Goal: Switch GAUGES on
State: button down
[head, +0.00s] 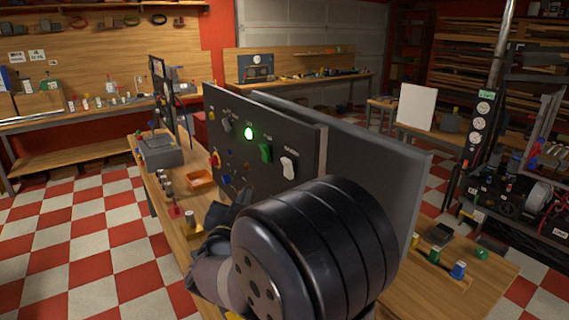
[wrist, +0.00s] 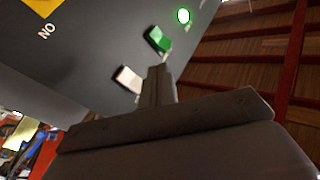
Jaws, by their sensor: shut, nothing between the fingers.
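The dark control panel (head: 300,135) stands upright on the bench. A white rocker switch (head: 289,167) sits at its right, under a small label that seems to read GAUGES. It also shows in the wrist view (wrist: 128,79). A green rocker switch (head: 265,152) is left of it, also in the wrist view (wrist: 157,39). A round green lamp (head: 248,133) is lit. My gripper (wrist: 160,72) is shut and empty, its tips close to the white and green switches in the wrist view. I cannot tell whether they touch. In the head view my arm hides the fingertips.
Other knobs and a red-yellow control (head: 216,160) are on the panel's left part. An orange tray (head: 200,178) and small parts lie on the bench before it. A grey plate (head: 385,165) stands behind the panel. Colored pieces (head: 458,270) lie at the bench's right end.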

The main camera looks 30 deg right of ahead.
aim_at(287, 168)
jog(key=d+r+p, duration=0.2)
jog(key=d+r, duration=0.1)
jog(key=d, duration=0.4)
jog(key=shift+d+r, duration=0.3)
jog(key=shift+d, duration=0.1)
jog(key=shift+w+d, duration=0.1)
dwell(1.7)
jog(key=shift+d+r, duration=0.15)
jog(key=shift+d, duration=0.15)
jog(key=shift+d+r, duration=0.2)
jog(key=shift+d, duration=0.2)
dwell(0.7)
jog(key=shift+a, duration=0.15)
jog(key=shift+a+f+b, duration=0.35)
jog(key=shift+a+b, duration=0.15)
jog(key=shift+a, duration=0.2)
